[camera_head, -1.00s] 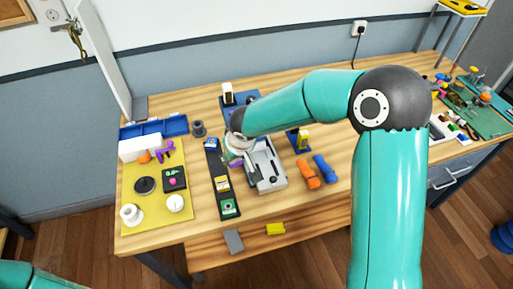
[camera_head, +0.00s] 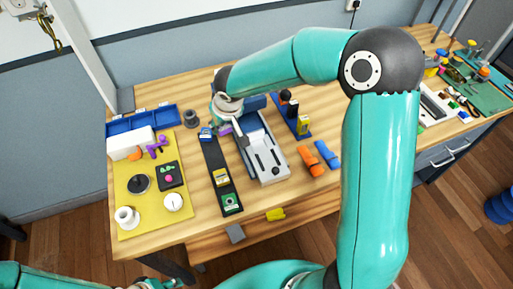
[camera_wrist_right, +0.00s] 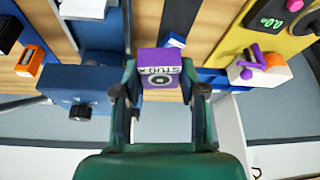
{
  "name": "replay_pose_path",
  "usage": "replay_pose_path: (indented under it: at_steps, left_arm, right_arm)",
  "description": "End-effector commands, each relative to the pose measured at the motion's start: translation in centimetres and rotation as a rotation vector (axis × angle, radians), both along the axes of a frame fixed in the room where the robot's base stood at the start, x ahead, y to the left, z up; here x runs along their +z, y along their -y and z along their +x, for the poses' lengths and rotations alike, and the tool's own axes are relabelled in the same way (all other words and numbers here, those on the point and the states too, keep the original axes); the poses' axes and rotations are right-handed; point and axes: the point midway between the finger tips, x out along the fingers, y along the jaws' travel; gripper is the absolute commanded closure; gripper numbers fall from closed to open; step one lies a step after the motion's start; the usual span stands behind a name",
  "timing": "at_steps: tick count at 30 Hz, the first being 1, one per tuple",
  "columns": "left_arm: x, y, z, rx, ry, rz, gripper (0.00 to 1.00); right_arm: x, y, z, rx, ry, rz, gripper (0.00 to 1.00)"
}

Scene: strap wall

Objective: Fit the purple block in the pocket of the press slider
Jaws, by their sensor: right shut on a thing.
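My right gripper (camera_head: 229,128) is shut on the purple block (camera_head: 225,130), at the back left end of the grey press (camera_head: 270,163). In the right wrist view the purple block (camera_wrist_right: 160,62) sits between both fingertips (camera_wrist_right: 160,80), with white lettering and a ring mark facing the camera. A blue housing with a black knob (camera_wrist_right: 80,92) is close beside the fingers there. The slider pocket is hard to make out, and I cannot tell how high the block is. My left gripper (camera_head: 155,284) shows only partly at the bottom edge.
A dark strip with small modules (camera_head: 222,178) lies left of the press. A yellow mat (camera_head: 150,218) with several parts is further left. Orange (camera_head: 311,162) and blue (camera_head: 327,154) pieces lie right of the press. A blue stand (camera_head: 296,122) is behind them.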

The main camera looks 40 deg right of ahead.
Motion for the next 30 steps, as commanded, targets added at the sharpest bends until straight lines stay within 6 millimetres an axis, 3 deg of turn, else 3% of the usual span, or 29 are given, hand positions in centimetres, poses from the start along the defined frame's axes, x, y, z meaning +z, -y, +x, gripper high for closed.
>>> replay_pose_path:
  at_steps: [1,4,9,13,17,20,23,30]
  left_arm:
    - [-2.2,0.0,0.0,0.0,0.0,0.0,0.6]
    - [-5.0,0.0,0.0,0.001,-0.001,0.0,0.6]
    - [-9.4,0.0,0.0,0.001,-0.001,0.0,0.6]
    - [-11.6,0.0,0.0,0.001,-0.001,0.0,0.6]
    - [-12.5,0.0,0.0,0.001,-0.001,0.0,0.6]
    - [-12.8,0.0,0.0,0.0,0.0,0.0,0.6]
    - [-13.0,0.0,0.0,0.0,0.0,0.0,0.6]
    - [-13.8,0.0,0.0,0.0,0.0,0.0,0.6]
  right_arm:
    - [0.3,1.5,0.9,-0.036,0.016,0.002,1.0]
    - [2.5,4.2,1.5,-0.098,0.02,0.004,1.0]
    - [7.2,7.8,0.1,-0.179,0.02,0.005,1.0]
    - [10.1,9.2,-1.9,-0.198,0.016,0.004,1.0]
    - [11.6,9.7,-3.4,-0.198,0.009,0.002,1.0]
    - [11.2,9.9,-3.9,-0.196,0.003,0.0,1.0]
    - [9.4,9.9,-4.0,-0.197,0.0,0.0,1.0]
    - [3.0,9.9,-4.0,-0.198,-0.002,0.0,1.0]
